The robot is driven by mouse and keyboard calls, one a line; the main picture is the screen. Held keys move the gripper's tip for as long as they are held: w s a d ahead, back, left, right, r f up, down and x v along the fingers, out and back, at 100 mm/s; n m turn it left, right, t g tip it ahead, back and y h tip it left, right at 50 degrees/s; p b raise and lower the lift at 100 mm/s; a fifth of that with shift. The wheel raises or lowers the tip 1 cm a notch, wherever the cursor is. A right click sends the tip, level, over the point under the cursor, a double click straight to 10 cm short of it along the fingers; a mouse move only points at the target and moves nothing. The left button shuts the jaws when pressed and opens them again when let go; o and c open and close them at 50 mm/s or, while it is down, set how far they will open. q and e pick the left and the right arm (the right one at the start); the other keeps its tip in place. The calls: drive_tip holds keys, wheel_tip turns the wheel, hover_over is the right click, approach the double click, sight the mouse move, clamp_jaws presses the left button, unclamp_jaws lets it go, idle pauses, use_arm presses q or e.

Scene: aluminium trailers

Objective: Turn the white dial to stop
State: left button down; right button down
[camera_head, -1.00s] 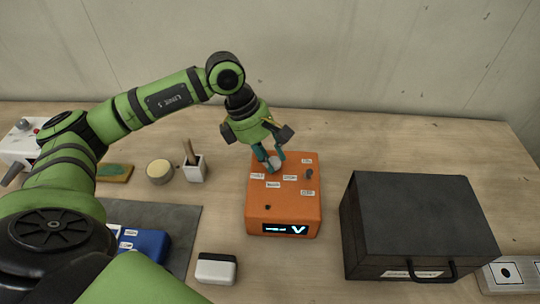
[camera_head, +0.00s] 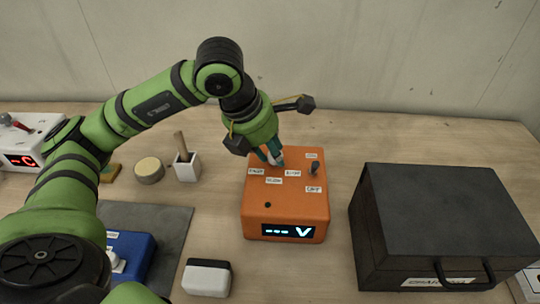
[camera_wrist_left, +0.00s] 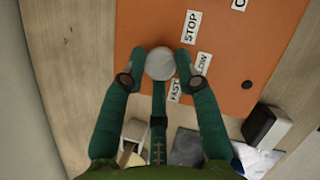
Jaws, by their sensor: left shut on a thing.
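The orange box (camera_head: 285,213) stands on the table in the middle of the head view, with a lit display on its front and several labels on top. My left gripper (camera_head: 273,158) is at the back left of its top. In the left wrist view, the gripper (camera_wrist_left: 161,62) is shut on the white dial (camera_wrist_left: 160,63), with fingers on either side of it. Labels around the dial read STOP (camera_wrist_left: 190,26), SLOW (camera_wrist_left: 202,63) and FAST (camera_wrist_left: 175,91). Which way the dial points cannot be told. My right gripper is not in view.
A black case (camera_head: 432,218) stands to the right of the box. A white cup (camera_head: 187,167) with a stick, a round tin (camera_head: 149,170), a blue device (camera_head: 127,255) and a black-and-white block (camera_head: 207,279) are to the left. A small black lever (camera_head: 314,169) rises from the box.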

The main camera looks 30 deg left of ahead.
use_arm(q)
drive_tip(key=shift+d+n+y+b, duration=0.15)
drive_tip(key=shift+n+y+b, duration=0.25)
drive_tip(key=shift+n, duration=0.4)
drive_tip(key=c, duration=0.9)
unclamp_jaws()
drive_tip(key=shift+c, duration=0.2)
drive_tip(key=shift+r, duration=0.1)
drive_tip(key=v, duration=1.1)
drive_tip(key=shift+s+r, duration=0.3)
